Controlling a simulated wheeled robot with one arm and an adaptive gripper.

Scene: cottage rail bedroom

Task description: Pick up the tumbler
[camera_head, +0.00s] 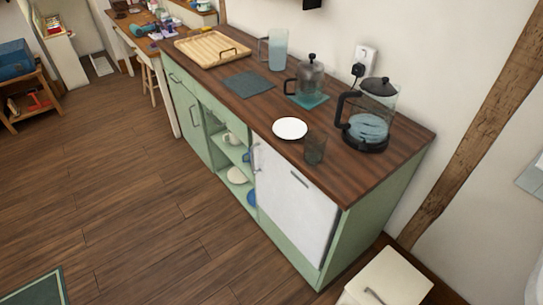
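A dark, see-through tumbler (315,149) stands upright on the wooden worktop (365,176) near its front edge. It is just right of a white plate (290,128) and in front of the glass kettle. A gap between tumbler and plate is hard to make out at this size. My gripper is not in view.
A glass kettle (369,115) with a black handle stands behind the tumbler. A French press (310,77) on a teal mat, a pitcher (278,49), a dark mat (249,84) and a wooden tray (212,49) are further left. The floor (130,190) in front is clear.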

